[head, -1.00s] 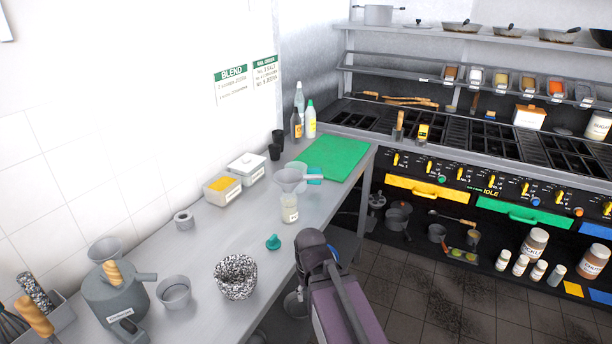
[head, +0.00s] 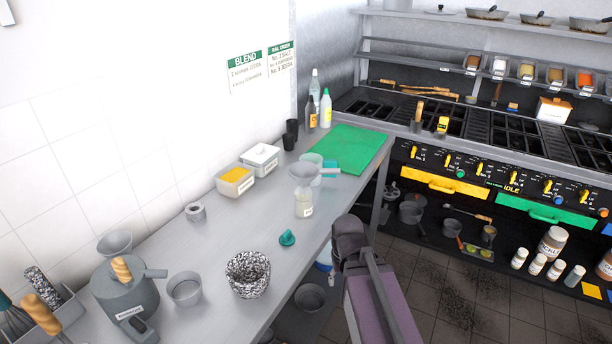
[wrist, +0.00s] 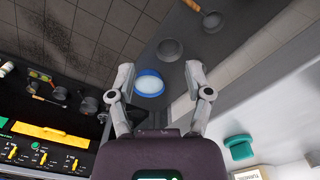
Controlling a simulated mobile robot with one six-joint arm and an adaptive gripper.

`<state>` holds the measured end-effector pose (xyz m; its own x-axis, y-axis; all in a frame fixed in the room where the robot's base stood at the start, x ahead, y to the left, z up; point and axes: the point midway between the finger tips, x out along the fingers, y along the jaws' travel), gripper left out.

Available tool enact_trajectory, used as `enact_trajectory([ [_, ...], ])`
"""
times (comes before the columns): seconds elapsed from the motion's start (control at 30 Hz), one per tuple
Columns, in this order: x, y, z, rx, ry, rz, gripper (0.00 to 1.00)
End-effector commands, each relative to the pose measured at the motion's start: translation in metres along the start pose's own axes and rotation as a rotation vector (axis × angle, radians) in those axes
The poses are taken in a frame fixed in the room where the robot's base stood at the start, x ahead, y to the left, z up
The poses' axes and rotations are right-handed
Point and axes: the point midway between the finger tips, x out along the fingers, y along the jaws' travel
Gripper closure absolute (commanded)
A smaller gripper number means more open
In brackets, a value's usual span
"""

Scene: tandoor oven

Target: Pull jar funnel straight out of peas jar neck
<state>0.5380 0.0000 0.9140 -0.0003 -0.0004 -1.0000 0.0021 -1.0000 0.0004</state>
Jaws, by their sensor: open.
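The clear jar (head: 304,207) with a white label stands upright on the steel counter. The grey funnel (head: 302,174) sits over the jar's mouth, cone up, with its handle pointing right. Its stem is not distinguishable at this size. My gripper (wrist: 160,68) is open and empty in the wrist view, with its two fingers wide apart. It faces down past the counter edge, away from the funnel. In the head view my arm is right of the jar, off the counter; the fingers are hidden there.
A teal stopper (head: 287,238) and a speckled bowl (head: 248,274) stand in front of the jar. A green board (head: 345,148) lies behind it. Yellow-filled (head: 235,181) and white (head: 261,158) tubs stand to its left. A blue-rimmed bowl (wrist: 149,83) is below the counter.

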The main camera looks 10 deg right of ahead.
Motion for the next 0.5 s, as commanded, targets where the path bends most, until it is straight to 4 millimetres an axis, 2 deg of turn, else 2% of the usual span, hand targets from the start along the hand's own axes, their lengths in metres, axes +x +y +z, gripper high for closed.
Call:
enact_trajectory([
  [0.27, -0.021, 0.000, -0.016, -0.068, 0.014, 0.002, 0.32],
  [0.5, -0.062, 0.000, -0.050, -0.250, 0.045, 0.011, 0.32],
])
